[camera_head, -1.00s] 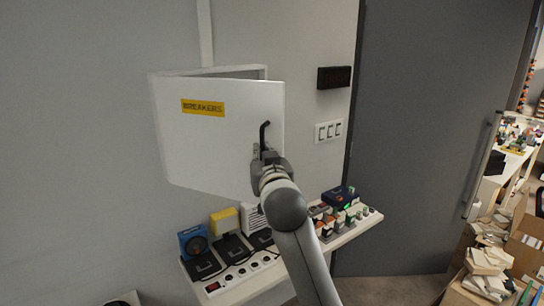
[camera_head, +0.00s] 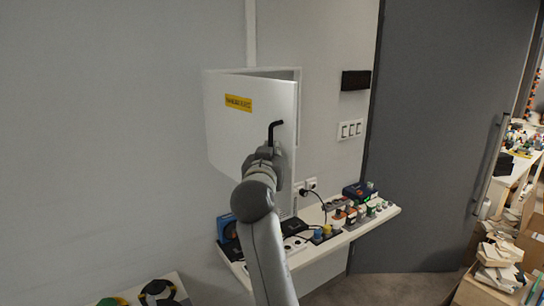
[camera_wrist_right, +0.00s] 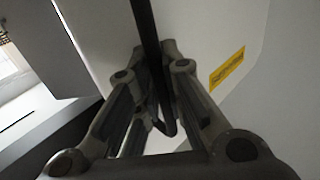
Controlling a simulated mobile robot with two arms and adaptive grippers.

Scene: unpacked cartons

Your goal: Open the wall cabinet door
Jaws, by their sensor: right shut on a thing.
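The white wall cabinet's door (camera_head: 247,125) carries a yellow label (camera_head: 238,103) and stands partly open, swung out on its left side hinge. The cabinet frame (camera_head: 297,90) shows behind its right edge. A black bar handle (camera_head: 276,130) sits near the door's right edge. My right gripper (camera_head: 265,156) is at the handle; its arm hides the lower door. In the right wrist view my right gripper (camera_wrist_right: 155,100) is shut on the black handle (camera_wrist_right: 148,40), which runs between its fingers. The yellow label (camera_wrist_right: 227,69) is to the right there. My left gripper is not in view.
A narrow shelf (camera_head: 310,252) with chargers, a power strip and small tools is below the cabinet. Wall switches (camera_head: 350,129) and a black box (camera_head: 356,80) are to the right, then a grey door (camera_head: 440,140). Cartons (camera_head: 530,240) stand far right.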

